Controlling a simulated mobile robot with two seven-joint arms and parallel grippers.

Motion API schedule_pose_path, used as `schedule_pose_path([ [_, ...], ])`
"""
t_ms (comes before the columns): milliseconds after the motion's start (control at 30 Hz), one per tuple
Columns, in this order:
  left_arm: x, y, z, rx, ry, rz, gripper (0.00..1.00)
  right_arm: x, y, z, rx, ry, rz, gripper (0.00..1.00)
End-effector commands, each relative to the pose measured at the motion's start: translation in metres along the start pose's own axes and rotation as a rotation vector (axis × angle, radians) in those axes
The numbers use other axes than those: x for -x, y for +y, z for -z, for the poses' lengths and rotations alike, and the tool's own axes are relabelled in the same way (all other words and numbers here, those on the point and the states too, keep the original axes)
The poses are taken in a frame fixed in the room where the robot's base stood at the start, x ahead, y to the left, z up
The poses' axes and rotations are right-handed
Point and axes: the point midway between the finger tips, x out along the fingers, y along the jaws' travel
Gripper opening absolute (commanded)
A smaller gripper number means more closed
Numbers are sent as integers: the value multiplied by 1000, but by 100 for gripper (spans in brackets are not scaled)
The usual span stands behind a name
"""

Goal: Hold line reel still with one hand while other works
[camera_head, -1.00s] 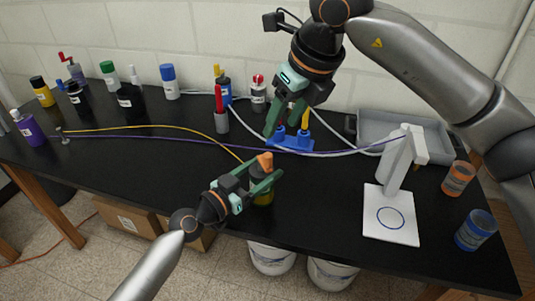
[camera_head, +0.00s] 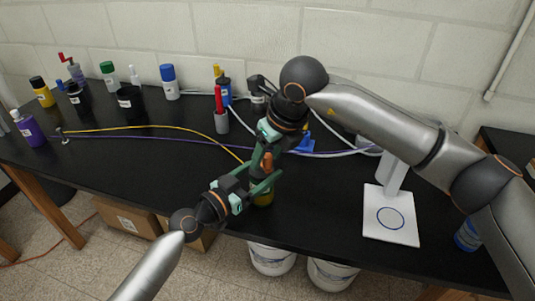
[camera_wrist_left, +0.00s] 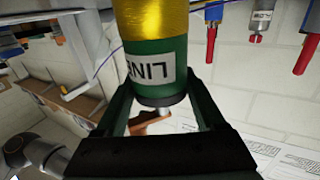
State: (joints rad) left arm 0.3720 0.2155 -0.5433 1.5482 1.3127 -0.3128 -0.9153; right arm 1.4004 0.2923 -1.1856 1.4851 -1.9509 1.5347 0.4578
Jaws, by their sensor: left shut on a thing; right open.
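The line reel (camera_head: 263,198), a small upright cylinder with a green-and-gold body and an orange top (camera_head: 267,162), stands near the front edge of the black bench. In the left wrist view the reel (camera_wrist_left: 153,55) shows a gold band, a green band and a partly hidden label. My left gripper (camera_head: 266,183) is shut on the reel from the front left; its fingers flank the green part. My right gripper (camera_head: 264,160) is open, pointing down at the orange top, which shows beside or between its fingers. Exact contact there cannot be told.
A white stand with a round-marked base (camera_head: 391,218) is at right. A red-capped bottle (camera_head: 221,115) and several other bottles stand at the back and left. Yellow and purple lines (camera_head: 150,140) run across the bench from a post. Bare bench lies left of the reel.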

Motion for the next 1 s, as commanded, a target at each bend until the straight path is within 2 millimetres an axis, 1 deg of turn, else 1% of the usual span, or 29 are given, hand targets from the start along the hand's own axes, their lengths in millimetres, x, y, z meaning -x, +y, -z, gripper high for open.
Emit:
schedule_pose_path([
  [100,0,0,0,0,0,0,8,0,0,0,0,0,0,54],
  [500,0,0,0,0,0,0,8,1,0,0,0,0,0,9],
  [600,0,0,0,0,0,0,8,1,0,0,0,0,0,0],
  [1000,0,0,0,0,-1,0,8,1,0,0,5,0,-2,0],
])
